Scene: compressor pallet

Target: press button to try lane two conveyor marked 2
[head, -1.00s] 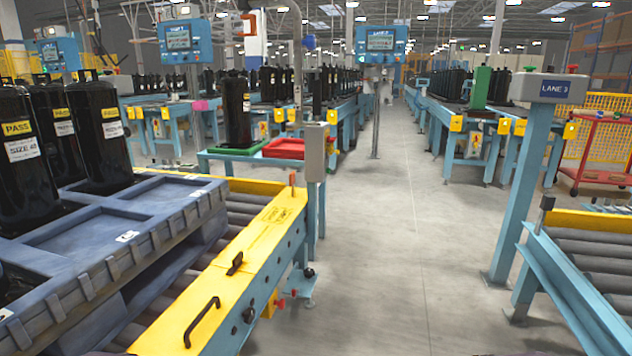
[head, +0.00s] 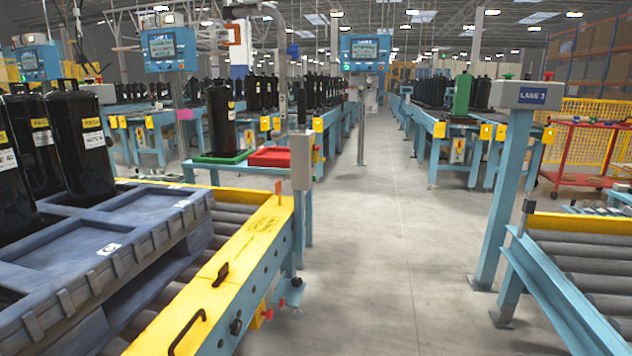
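No button marked 2 can be made out. A grey control box (head: 301,160) stands on a post at the far end of the left roller conveyor (head: 262,226); its button face is not visible. A grey box with a LANE 3 sign (head: 526,95) tops a blue post on the right, with a small green piece on top. Small red knobs (head: 267,314) show low on the left conveyor's side. Neither of my grippers is in view.
A blue-grey pallet (head: 85,254) with black compressors (head: 82,142) lies on the left conveyor. Another roller conveyor (head: 590,262) is at right. A red cart (head: 585,150) stands behind it. The grey floor aisle (head: 390,240) between is clear.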

